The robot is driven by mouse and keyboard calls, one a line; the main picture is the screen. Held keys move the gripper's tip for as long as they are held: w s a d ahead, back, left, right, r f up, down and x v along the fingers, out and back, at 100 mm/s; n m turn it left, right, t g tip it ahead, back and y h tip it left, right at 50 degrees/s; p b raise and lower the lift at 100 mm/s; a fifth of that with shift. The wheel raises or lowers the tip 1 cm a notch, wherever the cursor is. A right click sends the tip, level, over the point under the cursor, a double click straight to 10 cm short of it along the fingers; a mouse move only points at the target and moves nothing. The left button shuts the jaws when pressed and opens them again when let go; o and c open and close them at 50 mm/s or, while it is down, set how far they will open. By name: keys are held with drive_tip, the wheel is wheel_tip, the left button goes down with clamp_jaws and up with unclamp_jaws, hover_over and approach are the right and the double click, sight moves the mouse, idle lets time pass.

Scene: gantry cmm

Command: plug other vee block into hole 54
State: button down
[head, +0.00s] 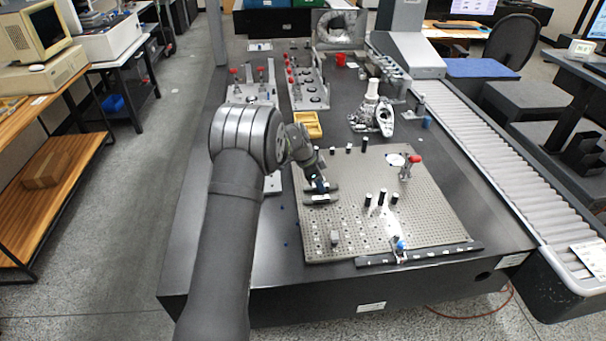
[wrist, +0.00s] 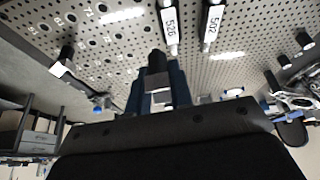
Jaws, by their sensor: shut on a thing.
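My gripper (head: 319,184) is low over the left part of the perforated plate (head: 430,215). In the wrist view its blue-edged fingers (wrist: 158,88) are shut on a small dark block with a pale face (wrist: 161,97), which I take to be the vee block; the fingers hide part of it. Another small grey block (head: 334,238) stands on the plate's near left part, apart from the gripper; a dark-and-white block shows at the left of the wrist view (wrist: 62,60). Numbered holes (wrist: 72,18) lie near it. I cannot pick out hole 54.
Two labelled bars (wrist: 170,28) lie close to the gripper. Several black pins (head: 382,197) stand right of it. A red-topped clamp (head: 407,166) stands at the plate's far right, and a dark rail (head: 430,253) runs along its near edge. The plate's middle is mostly clear.

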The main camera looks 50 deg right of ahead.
drive_tip(key=s+m+g+y, duration=0.2)
drive_tip(key=s+m+y, duration=0.1)
drive_tip(key=s+m, duration=0.65)
drive_tip(key=m+t+y, duration=0.2)
drive_tip(key=m+y, duration=0.2)
drive_tip(key=m, duration=0.5)
hover_over(366, 245)
drive_tip(key=w+d, duration=0.1)
drive_tip(key=shift+d+f, duration=0.1)
drive_tip(key=shift+f, duration=3.2)
drive_tip(key=shift+f, duration=0.9)
drive_tip(key=c, duration=1.2)
unclamp_jaws()
drive_tip(key=v, duration=1.7)
drive_tip(key=shift+w+a+r, duration=0.2)
drive_tip(key=shift+a+r, duration=0.1)
